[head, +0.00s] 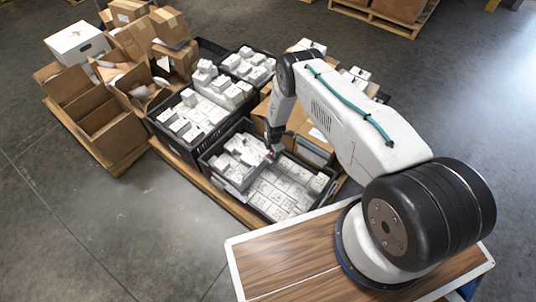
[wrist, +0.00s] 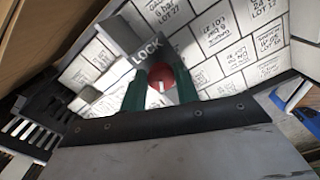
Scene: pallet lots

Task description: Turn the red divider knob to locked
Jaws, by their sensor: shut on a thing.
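The red divider knob (wrist: 156,97) is in the middle of the wrist view, with a small white mark on its face. My gripper (wrist: 161,80) is shut on it, one dark green finger on each side. The word LOCK is printed on the grey divider (wrist: 124,36) just beyond the knob. Whether the white mark lines up with LOCK I cannot tell.
White labelled boxes (wrist: 213,30) fill the crate on both sides of the divider. More crates of white boxes stand behind. Open cardboard cartons (head: 112,130) sit on the pallet at left. The grey floor at left is clear.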

